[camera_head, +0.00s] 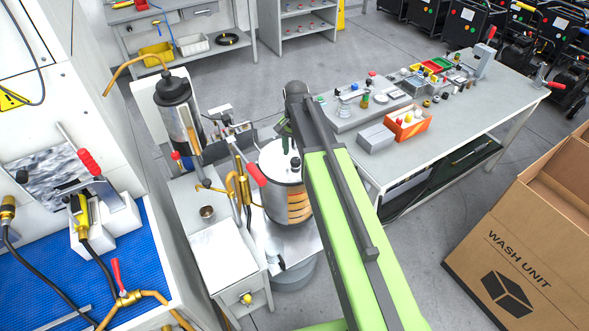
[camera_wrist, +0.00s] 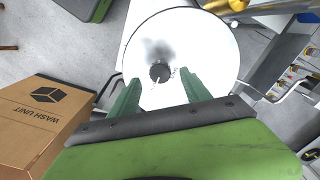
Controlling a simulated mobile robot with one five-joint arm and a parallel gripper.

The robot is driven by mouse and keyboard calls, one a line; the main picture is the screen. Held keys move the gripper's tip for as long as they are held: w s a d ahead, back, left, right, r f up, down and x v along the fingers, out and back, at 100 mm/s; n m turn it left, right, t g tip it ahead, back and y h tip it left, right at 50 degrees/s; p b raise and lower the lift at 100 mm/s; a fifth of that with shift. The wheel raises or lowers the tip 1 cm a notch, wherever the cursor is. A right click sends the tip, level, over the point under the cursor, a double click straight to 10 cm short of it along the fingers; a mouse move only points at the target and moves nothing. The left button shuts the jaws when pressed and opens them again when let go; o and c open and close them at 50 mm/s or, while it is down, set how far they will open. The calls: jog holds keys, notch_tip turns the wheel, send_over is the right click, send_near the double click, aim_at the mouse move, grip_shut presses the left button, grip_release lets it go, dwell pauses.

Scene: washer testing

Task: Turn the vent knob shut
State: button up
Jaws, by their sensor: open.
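The vent knob (camera_wrist: 160,72) is small and black, at the middle of a round white lid (camera_wrist: 205,40) in the wrist view. A thin pale pin shows at its lower side, with a dark smudge above it on the lid. In the head view the knob (camera_head: 295,162) sits on top of the vessel (camera_head: 275,160), which has copper coils showing in its side. My gripper (camera_wrist: 159,78) is open, with its two green fingers on either side of the knob in the wrist view. I cannot tell whether they are level with it or above it.
A red-handled lever (camera_head: 256,173) and brass pipes (camera_head: 238,185) stand close left of the vessel. A dark cylinder (camera_head: 178,108) stands behind left. A grey workbench (camera_head: 455,118) with an orange box (camera_head: 408,124) is to the right. A cardboard carton (camera_head: 520,235) stands at lower right.

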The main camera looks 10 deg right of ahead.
aim_at(296, 160)
notch_tip(296, 160, down, 4)
jog(key=shift+r+b, duration=0.25)
jog(key=shift+b, duration=0.7)
jog(key=shift+r, duration=0.1)
jog(key=shift+c, duration=0.5)
grip_shut()
